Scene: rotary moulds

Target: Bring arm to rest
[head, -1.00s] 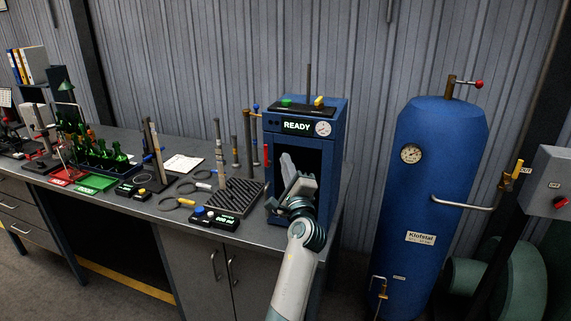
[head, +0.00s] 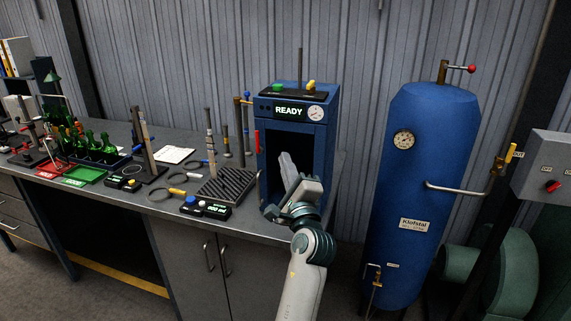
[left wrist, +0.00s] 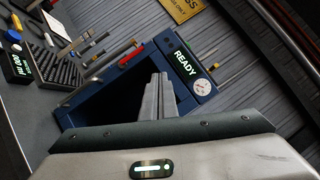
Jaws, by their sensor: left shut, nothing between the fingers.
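My left gripper (head: 287,164) is shut and empty. It is in front of the dark open chamber of the blue machine (head: 324,150), which stands at the right end of the workbench and shows a lit "READY" display (head: 289,110). In the left wrist view the shut fingers (left wrist: 157,97) overlap the chamber opening of the blue machine (left wrist: 77,115); I cannot tell whether the tips are inside it. The chamber looks dark, and part of it is hidden behind the gripper. My right gripper is not in view.
The workbench (head: 150,208) holds a ribbed dark block (head: 228,188), a small display box (head: 205,208), upright rods and a rack of green bottles (head: 95,150). A tall blue tank (head: 425,200) with a side pipe stands right of the bench. Floor shows between them.

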